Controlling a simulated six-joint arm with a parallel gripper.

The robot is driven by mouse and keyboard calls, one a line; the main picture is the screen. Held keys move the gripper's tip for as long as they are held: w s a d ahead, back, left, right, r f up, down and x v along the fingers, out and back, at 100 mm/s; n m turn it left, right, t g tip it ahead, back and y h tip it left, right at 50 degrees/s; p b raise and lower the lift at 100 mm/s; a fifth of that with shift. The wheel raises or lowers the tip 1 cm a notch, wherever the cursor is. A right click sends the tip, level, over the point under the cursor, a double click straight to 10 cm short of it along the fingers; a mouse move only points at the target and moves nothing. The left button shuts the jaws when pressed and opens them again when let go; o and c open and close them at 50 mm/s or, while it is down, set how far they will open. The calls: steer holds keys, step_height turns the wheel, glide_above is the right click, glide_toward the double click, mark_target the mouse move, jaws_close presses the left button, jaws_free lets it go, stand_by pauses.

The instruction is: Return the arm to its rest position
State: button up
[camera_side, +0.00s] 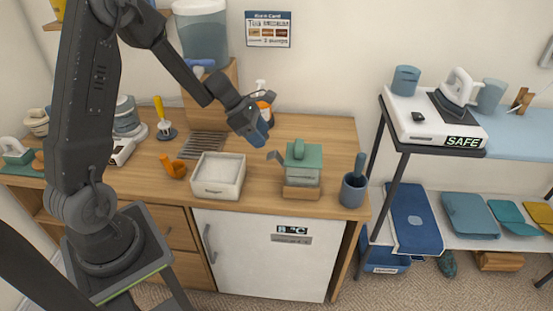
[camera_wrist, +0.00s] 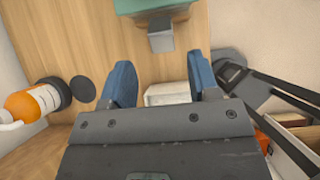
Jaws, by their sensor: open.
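My gripper (camera_side: 258,133) hangs in the air over the wooden worktop, its blue fingers pointing down. In the wrist view my gripper (camera_wrist: 160,82) shows two blue fingers spread apart with nothing held between them. My arm reaches from the left of the side view over the counter. A grey canister with a green lid (camera_side: 303,160) stands on a wooden block, to the right of and below the fingers. A white bin (camera_side: 218,176) stands to the left of and below them.
A spray bottle (camera_side: 262,100) with an orange label stands behind the gripper; it also shows in the wrist view (camera_wrist: 32,103). A blue-grey cup (camera_side: 353,190) is at the counter's right end. A ladder shelf (camera_side: 408,148) stands farther right. A water tank (camera_side: 203,38) is behind my arm.

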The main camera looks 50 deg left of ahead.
steer(key=s+d+r+m+y, duration=0.1)
steer(key=s+d+r+m, duration=0.9)
steer(key=r+m, duration=0.35)
steer(key=s+d+r+m+y, duration=0.2)
steer(key=s+m, duration=0.4)
steer(key=m, duration=0.1)
steer(key=s+d+r+m+y, duration=0.2)
steer(key=s+m, duration=0.4)
steer(key=s, duration=0.1)
steer(key=w+a+f+n+g+h, duration=0.1)
steer(key=w+a+f+n+h, duration=0.1)
steer(key=w+n, duration=0.5)
steer(key=w+a+f+n+h, duration=0.2)
steer(key=w+a+f+n, duration=0.1)
steer(key=w+n, duration=0.4)
steer(key=w+a+f+n+t+h, duration=0.1)
steer(key=w+a+f+n, duration=0.7)
steer(key=a+f+n, duration=0.2)
steer(key=shift+n, duration=1.25)
